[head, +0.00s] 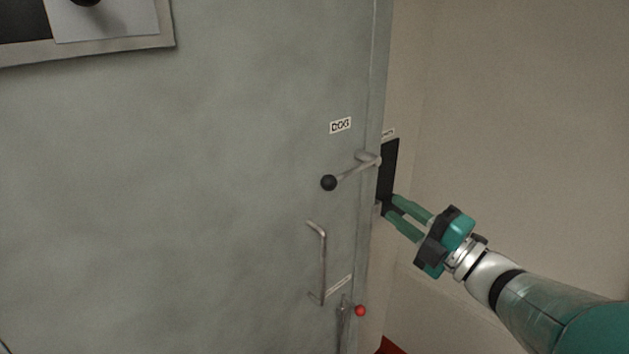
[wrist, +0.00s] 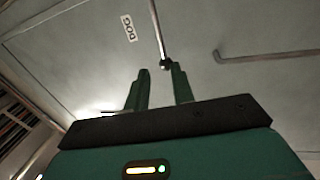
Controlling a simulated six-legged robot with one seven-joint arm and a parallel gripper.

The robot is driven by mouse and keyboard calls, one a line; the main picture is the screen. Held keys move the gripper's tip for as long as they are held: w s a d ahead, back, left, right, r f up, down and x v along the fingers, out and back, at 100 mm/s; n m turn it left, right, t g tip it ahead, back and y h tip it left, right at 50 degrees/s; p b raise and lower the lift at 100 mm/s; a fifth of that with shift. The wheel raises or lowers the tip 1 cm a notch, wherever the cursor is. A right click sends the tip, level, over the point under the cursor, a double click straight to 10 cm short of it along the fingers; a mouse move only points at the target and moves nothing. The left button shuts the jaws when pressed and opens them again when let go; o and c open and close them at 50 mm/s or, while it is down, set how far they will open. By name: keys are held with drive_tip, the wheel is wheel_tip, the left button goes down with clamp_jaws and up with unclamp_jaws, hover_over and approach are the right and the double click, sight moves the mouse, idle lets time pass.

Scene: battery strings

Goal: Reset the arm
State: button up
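My gripper (head: 391,207) is at the right in the head view, in front of the wall beside the grey door's right edge. Its two green fingers are parted with nothing between them. In the wrist view my gripper (wrist: 158,82) shows both fingers apart. The dog lever (head: 350,173), a metal rod with a black ball knob, sticks out from the door above and left of the fingers. In the wrist view the lever (wrist: 158,35) ends with its knob just past the fingertips; I cannot tell the exact gap. My arm reaches in from the lower right.
The grey door (head: 220,200) fills the left and middle. A metal pull handle (head: 323,265) stands out below the lever, with a red ball knob (head: 360,310) lower right. A dark plate (head: 388,170) is behind my fingers. The beige wall (head: 520,120) is bare at right.

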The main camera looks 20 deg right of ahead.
drive_tip(key=s+a+f+n+g+y, duration=0.1)
drive_tip(key=a+f+n+g+y, duration=0.2)
drive_tip(key=a+n, duration=0.55)
drive_tip(key=a+f+n+g+y, duration=0.1)
drive_tip(key=a+f+n+g, duration=0.2)
drive_tip(key=a+n+g, duration=0.5)
drive_tip(key=s+f+n+h, duration=0.2)
drive_tip(key=n+h, duration=0.1)
drive_tip(key=n, duration=0.8)
drive_tip(key=s+a+f+n+g+h, duration=0.1)
drive_tip(key=n+h, duration=0.3)
drive_tip(key=n, duration=0.7)
drive_tip(key=s+a+f+n+g+h, duration=0.1)
drive_tip(key=s+f+n+h, duration=0.1)
drive_tip(key=n, duration=1)
drive_tip(key=shift+s+a+f+h, duration=0.3)
drive_tip(key=shift+s+h, duration=0.2)
drive_tip(key=shift+h, duration=0.3)
